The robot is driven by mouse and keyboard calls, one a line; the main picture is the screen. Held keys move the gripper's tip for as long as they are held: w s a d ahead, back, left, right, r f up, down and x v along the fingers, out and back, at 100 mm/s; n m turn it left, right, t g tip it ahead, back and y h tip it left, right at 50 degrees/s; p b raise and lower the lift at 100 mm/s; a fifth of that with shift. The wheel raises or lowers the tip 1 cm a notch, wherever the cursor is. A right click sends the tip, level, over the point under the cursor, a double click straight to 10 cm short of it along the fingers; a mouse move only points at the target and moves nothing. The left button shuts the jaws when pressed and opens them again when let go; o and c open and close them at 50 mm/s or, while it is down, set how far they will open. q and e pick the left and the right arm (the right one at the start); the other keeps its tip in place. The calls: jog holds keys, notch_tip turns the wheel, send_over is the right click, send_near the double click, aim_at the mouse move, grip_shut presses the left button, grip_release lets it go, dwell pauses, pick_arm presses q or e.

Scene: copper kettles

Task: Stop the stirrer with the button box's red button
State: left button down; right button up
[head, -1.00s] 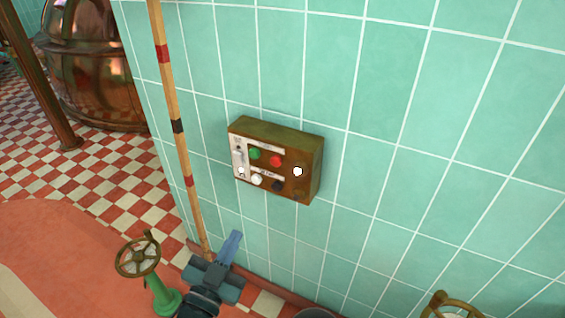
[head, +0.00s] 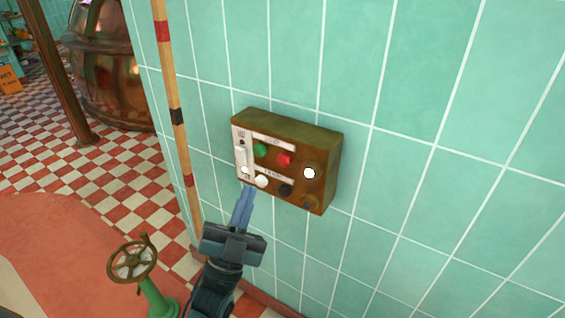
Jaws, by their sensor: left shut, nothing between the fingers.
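The button box (head: 326,170) is a brown box fixed to the green tiled wall. Its front has a green button (head: 261,150), a red button (head: 284,159) to the right of it, a white button (head: 261,181) and a dark button (head: 285,190) below, and a white lamp-like disc (head: 309,173) at the right. A white strip (head: 241,157) runs down its left side. My left gripper (head: 246,190) is shut and empty, its blue fingers pointing up just below the box's lower left corner. The red button is uncovered. The stirrer cannot be made out. My right gripper is out of view.
A copper kettle (head: 115,75) stands behind on the checkered floor. The wall right of the box is clear.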

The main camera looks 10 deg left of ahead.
aim_at(273, 175)
pick_arm(q)
jog(key=w+d+b, duration=0.2)
jog(key=w+b, duration=0.1)
jog(key=w, duration=0.4)
jog(key=shift+w+d, duration=0.2)
jog(key=shift+d, duration=0.15)
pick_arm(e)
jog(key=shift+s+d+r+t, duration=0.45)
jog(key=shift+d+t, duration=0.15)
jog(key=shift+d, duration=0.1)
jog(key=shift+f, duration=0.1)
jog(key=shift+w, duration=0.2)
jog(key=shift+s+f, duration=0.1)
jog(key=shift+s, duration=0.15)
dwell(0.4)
pick_arm(q)
jog(key=shift+w, duration=0.15)
jog(key=shift+w+d, duration=0.15)
jog(key=shift+w, duration=0.1)
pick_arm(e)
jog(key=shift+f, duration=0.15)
